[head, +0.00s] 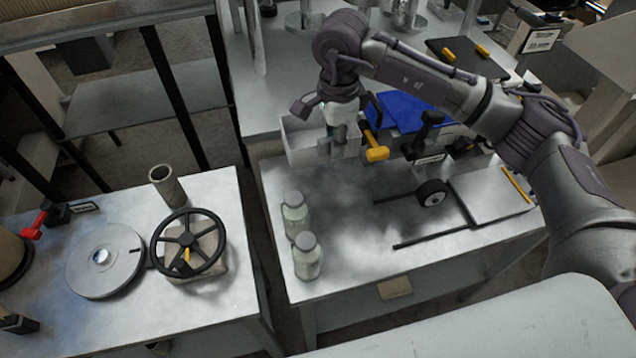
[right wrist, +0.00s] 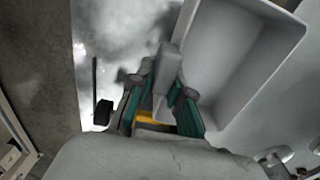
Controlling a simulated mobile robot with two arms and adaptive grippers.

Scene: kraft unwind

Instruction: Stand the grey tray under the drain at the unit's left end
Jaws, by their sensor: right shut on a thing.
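The grey tray (head: 297,143) is a light, open-topped box in the head view, at the back left of the middle bench. My right gripper (head: 340,148) points down at its right side and is shut on its wall. In the right wrist view the tray (right wrist: 262,62) fills the upper right, empty inside, with the fingers (right wrist: 165,85) on its near-left wall. A yellow-handled valve (head: 376,153) is just right of the gripper, by the unit with a blue top (head: 405,112). The drain opening itself I cannot make out. My left gripper is not in view.
Two capped jars (head: 306,258) stand at the bench's front left. A small wheel (head: 432,192), dark rods and a flat plate (head: 490,198) lie to the right. The left bench holds a black handwheel (head: 188,243), a disc and an upright tube (head: 166,186). The bench middle is clear.

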